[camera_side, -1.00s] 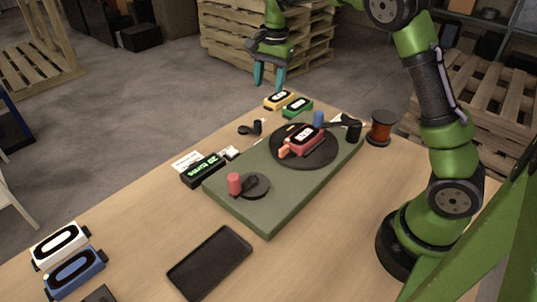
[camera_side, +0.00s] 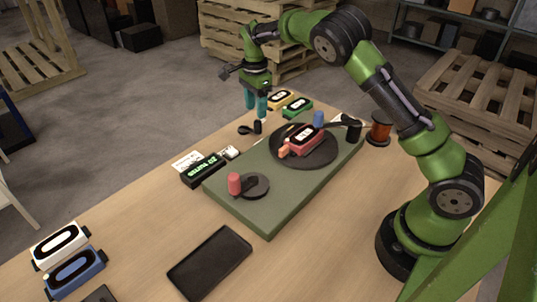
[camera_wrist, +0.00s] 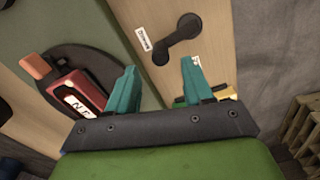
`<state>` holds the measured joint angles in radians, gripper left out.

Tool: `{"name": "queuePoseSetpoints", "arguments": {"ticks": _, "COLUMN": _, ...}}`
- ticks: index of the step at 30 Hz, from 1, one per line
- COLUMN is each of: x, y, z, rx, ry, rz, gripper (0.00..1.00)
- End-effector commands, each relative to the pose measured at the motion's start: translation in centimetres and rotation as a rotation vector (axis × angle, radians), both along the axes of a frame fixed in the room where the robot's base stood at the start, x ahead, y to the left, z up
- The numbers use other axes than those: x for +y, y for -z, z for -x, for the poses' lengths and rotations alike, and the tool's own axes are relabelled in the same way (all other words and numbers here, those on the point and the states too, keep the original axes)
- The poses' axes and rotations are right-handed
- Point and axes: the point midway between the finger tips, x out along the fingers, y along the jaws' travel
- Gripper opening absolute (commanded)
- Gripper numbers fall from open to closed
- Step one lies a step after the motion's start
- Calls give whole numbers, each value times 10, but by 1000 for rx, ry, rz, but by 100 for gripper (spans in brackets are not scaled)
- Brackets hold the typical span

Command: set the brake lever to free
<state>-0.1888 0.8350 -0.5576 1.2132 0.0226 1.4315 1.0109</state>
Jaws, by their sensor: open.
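A small black lever with a round knob (camera_side: 250,128), which looks like the brake lever, lies on the wooden table beside the far left edge of the green board. In the wrist view the black lever (camera_wrist: 176,42) lies ahead of the fingertips, its knob towards the upper right, beside a small white label too small to read. My gripper (camera_side: 255,114) is open and empty, teal fingers pointing down just above and behind the lever. In the wrist view the gripper (camera_wrist: 158,72) has its fingers spread apart with the lever ahead of the gap. No contact shows.
The green board (camera_side: 240,203) carries a black turntable (camera_side: 321,157) with a red detector (camera_side: 305,142), and a crank with a red knob (camera_side: 235,183). Yellow (camera_side: 281,99) and green (camera_side: 298,107) detectors stand behind. A black counter display (camera_side: 203,170) lies left. A copper spool (camera_side: 380,130) stands right.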

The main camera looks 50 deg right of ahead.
Motion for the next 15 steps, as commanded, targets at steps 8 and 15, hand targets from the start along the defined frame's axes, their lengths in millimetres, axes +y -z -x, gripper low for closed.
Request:
{"name": "queuePoseSetpoints", "arguments": {"ticks": 8, "x": 0, "y": 49, "z": 0, "rx": 2, "ry": -2, "rz": 0, "gripper": 51}}
{"name": "queuePoseSetpoints", "arguments": {"ticks": 15, "x": 0, "y": 62, "z": 0, "rx": 0, "ry": -1, "rz": 0, "gripper": 51}}
